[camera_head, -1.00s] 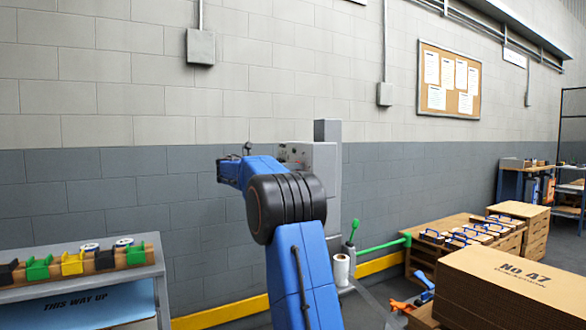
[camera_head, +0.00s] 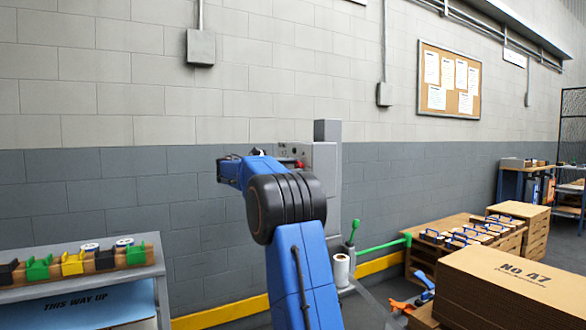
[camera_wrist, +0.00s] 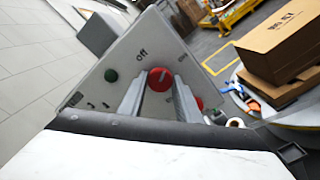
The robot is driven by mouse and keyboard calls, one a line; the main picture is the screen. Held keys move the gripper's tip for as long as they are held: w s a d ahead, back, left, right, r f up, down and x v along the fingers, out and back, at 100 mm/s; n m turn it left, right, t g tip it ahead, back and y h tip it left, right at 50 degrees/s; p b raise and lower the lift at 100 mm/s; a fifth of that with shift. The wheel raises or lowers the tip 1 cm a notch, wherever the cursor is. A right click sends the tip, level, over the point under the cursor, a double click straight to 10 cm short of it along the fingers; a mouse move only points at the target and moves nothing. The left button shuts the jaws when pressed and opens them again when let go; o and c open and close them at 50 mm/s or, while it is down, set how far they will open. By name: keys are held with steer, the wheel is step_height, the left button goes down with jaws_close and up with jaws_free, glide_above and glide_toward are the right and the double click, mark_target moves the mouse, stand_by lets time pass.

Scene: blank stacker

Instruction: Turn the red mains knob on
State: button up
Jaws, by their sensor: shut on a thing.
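The red mains knob (camera_wrist: 160,76) is on the grey panel (camera_wrist: 150,40) in the wrist view, below the printed "off" and to the left of the printed "on". A pale mark shows on its face; its exact direction is hard to tell. My gripper (camera_wrist: 160,84) has its two grey fingers on either side of the knob, shut on it. In the head view the grey machine (camera_head: 322,160) stands behind my blue arm, with a small red part (camera_head: 299,163) on it. My gripper's fingers are hidden there.
A bench with coloured blocks (camera_head: 72,264) is at the left. Cardboard boxes (camera_head: 510,285) stand at the right.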

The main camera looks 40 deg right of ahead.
steer(key=m, duration=0.5)
steer(key=shift+m, duration=0.3)
stand_by(0.4)
steer(key=o, duration=1.1)
steer(key=shift+c, duration=0.2)
steer(key=shift+a, duration=0.1)
steer(key=v, duration=1.7)
steer(key=shift+w, duration=0.15)
steer(key=shift+a, duration=0.1)
